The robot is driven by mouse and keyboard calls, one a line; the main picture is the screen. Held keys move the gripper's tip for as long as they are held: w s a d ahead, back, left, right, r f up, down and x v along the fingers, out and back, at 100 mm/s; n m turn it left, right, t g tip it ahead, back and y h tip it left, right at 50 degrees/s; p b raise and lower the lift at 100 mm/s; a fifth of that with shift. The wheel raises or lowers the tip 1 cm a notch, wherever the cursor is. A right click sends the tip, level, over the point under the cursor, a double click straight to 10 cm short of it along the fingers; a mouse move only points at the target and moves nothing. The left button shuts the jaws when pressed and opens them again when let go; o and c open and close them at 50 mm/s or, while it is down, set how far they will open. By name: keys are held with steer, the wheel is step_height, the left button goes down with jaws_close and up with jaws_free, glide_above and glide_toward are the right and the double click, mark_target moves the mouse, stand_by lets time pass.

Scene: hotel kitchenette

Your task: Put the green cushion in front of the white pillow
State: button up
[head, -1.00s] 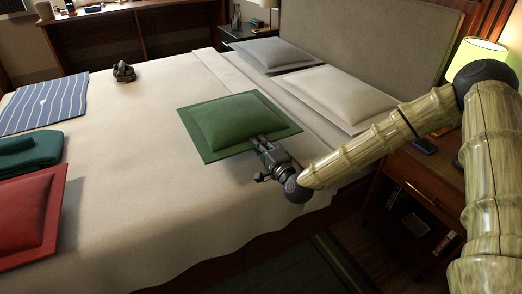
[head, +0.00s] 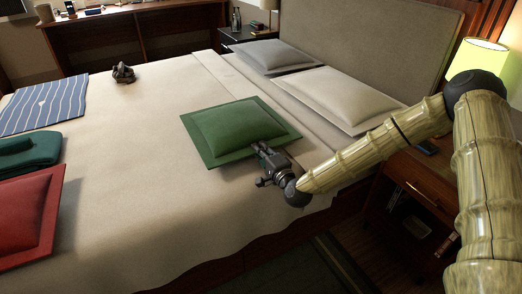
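The green cushion (head: 238,125) is flat, with a wide border, at the middle right of the bed. Its right part faces the white pillow (head: 345,92), which lies near the headboard with a strip of folded sheet between them. I cannot tell whether the cushion rests fully on the bed or is slightly raised. My gripper (head: 262,152) is at the cushion's near edge, its fingers closed over the border. The fingertips are small and partly hidden by the cushion.
A greyer pillow (head: 270,56) lies farther along the headboard (head: 375,45). A red cushion (head: 25,218), a folded green cloth (head: 30,152), a striped blue cloth (head: 45,105) and a small dark object (head: 123,73) are at left. A nightstand (head: 425,190) with a lamp (head: 477,62) stands at right.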

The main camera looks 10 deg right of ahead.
steer(key=o, duration=0.4)
steer(key=shift+o, duration=0.2)
steer(key=shift+r, duration=0.2)
steer(key=p+v, duration=0.1)
steer(key=v, duration=1.1)
steer(key=shift+f+p, duration=0.1)
steer(key=shift+p, duration=0.2)
